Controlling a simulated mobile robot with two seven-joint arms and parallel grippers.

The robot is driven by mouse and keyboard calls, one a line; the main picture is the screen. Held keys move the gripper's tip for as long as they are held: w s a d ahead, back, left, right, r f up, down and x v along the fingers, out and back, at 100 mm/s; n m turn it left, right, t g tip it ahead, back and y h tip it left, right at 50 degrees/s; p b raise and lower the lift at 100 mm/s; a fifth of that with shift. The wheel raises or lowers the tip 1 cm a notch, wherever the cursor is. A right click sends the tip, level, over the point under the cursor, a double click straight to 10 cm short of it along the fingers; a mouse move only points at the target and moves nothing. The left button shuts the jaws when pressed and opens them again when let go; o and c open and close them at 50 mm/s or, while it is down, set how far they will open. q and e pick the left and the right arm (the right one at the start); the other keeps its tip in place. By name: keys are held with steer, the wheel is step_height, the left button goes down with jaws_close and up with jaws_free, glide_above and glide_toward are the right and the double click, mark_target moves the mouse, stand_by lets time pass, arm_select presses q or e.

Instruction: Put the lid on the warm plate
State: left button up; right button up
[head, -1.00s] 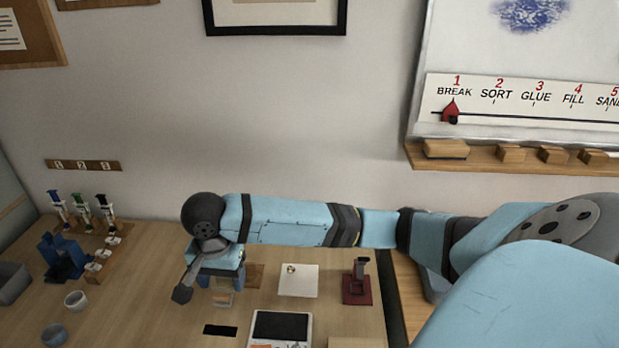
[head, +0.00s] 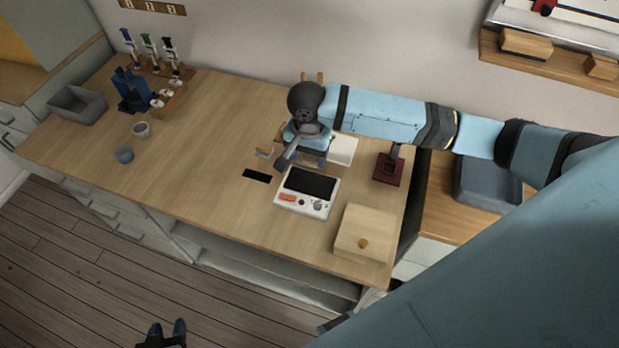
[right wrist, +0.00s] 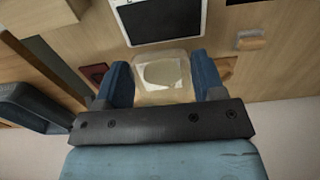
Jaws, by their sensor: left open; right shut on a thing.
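The warm plate is the white device with a black top (head: 310,186) on the table; its top is bare. It also shows at the top of the right wrist view (right wrist: 165,18). My right gripper (head: 308,157) points down, behind the warm plate in the head view. In the right wrist view it is shut on a clear, see-through thing (right wrist: 150,96), which looks like the lid. The arm and fingers hide the lid in the head view. My left gripper (head: 165,335) is open and empty at the bottom edge, over the floor, away from the table.
A white square (head: 343,150) lies beside my right gripper. A dark red stand (head: 389,168) is to its right. A wooden box with a knob (head: 363,232) stands at the front right. A black strip (head: 257,176) lies left of the warm plate.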

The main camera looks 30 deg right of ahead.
mark_target(309, 187)
step_height(309, 187, down, 11)
steer(key=shift+f, duration=0.1)
stand_by(0.3)
steer(key=o, duration=0.9)
steer(key=shift+f, duration=0.1)
step_height(309, 187, up, 12)
steer(key=shift+r, duration=0.15)
steer(key=shift+s, duration=0.1)
stand_by(0.3)
